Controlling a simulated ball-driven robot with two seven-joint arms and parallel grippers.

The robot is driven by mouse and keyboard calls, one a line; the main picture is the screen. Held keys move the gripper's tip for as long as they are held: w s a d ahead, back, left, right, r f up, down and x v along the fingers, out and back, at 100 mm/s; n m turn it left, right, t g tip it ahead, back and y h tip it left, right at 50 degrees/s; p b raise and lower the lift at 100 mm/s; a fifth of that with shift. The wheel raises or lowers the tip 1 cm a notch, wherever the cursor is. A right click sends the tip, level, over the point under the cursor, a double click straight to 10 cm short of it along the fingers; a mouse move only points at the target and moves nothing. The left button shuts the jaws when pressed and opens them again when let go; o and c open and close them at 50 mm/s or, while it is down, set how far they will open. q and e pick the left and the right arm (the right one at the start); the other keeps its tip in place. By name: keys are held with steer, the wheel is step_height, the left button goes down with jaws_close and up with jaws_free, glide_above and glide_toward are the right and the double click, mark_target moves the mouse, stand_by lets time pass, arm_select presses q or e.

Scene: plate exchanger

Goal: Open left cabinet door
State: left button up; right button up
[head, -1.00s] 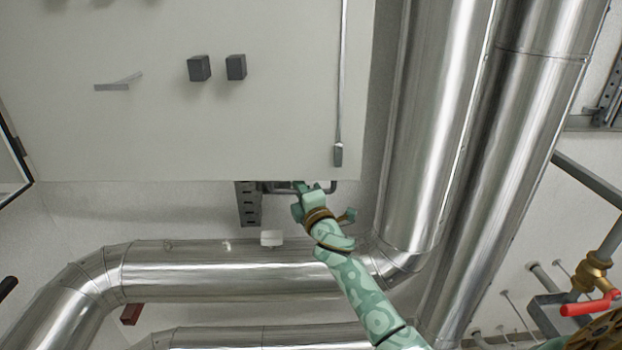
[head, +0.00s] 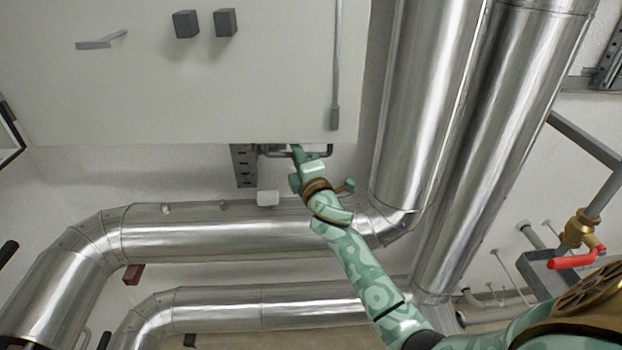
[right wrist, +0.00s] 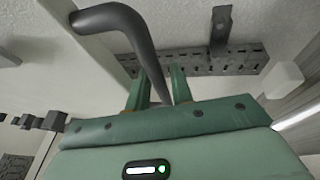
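A white cabinet panel (head: 180,95) fills the upper left of the head view, its lower edge above the pipes. A dark grey bent handle (head: 326,153) shows at that lower edge. In the right wrist view the handle (right wrist: 145,48) curves down between the two green fingers. My right gripper (head: 298,150) is at the handle; its fingers (right wrist: 160,90) lie close along both sides of the bar and look shut on it. My left gripper is not in view.
Large silver pipes run upright at the right (head: 430,110) and across below the panel (head: 220,232). A slotted grey bracket (head: 244,165) is just left of my right gripper. A small white box (head: 267,198) is below it. A red valve lever (head: 572,262) is at the far right.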

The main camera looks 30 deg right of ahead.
steer(key=b+v, duration=0.1)
steer(key=v, duration=1.3)
steer(key=shift+s, duration=0.25)
steer(key=shift+a+f, duration=0.1)
